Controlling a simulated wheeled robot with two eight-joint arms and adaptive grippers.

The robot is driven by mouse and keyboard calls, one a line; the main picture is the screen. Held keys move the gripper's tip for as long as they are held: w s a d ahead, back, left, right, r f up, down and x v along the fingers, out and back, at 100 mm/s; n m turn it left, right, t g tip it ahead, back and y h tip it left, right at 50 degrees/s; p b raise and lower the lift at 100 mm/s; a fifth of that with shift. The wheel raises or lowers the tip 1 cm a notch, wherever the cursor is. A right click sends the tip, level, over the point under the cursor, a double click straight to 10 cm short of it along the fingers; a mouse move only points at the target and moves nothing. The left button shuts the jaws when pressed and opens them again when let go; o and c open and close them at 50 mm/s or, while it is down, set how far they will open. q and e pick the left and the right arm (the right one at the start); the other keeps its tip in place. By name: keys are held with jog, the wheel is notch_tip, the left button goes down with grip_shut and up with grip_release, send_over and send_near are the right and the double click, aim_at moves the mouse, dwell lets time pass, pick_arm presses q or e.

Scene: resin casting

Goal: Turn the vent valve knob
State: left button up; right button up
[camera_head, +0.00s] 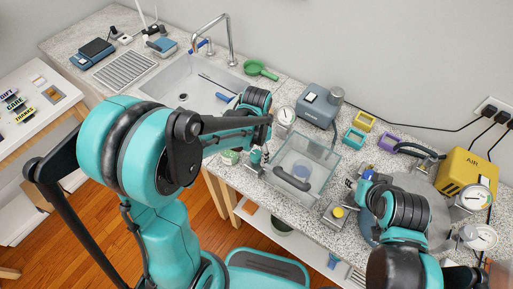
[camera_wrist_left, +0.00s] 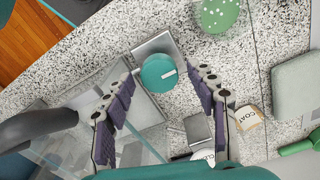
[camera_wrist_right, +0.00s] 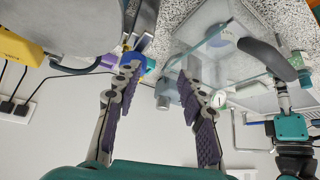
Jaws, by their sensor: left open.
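The vent valve knob (camera_wrist_left: 158,72) is a round teal knob with a short white mark, on a square metal block (camera_wrist_left: 152,46) beside the clear box (camera_head: 312,163). In the left wrist view it lies between and beyond the fingertips of my left gripper (camera_wrist_left: 163,74), which is open; contact cannot be made out. In the head view my left gripper (camera_head: 262,150) points down at the box's left side and the knob is hard to make out. My right gripper (camera_wrist_right: 160,66) is open, with nothing clearly held, near the round metal lid (camera_wrist_right: 65,50) at the right.
A dark handle (camera_head: 292,179) lies across the box top. A yellow knob (camera_head: 338,212) on a metal block stands at the front edge. A gauge (camera_head: 285,115) stands behind.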

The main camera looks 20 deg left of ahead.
pick_arm(q)
notch_tip(320, 180, up, 12)
dwell(0.4)
jog(key=shift+s+f, duration=0.1)
dwell(0.3)
jog(key=n+t+b, duration=0.5)
jog(key=n+t, duration=0.2)
send_near(255, 155)
jog(key=s+a, duration=0.4)
jog(key=shift+w+a+r, duration=0.1)
jog(key=shift+w+r, duration=0.05)
jog(key=shift+r, duration=0.05)
dwell(0.4)
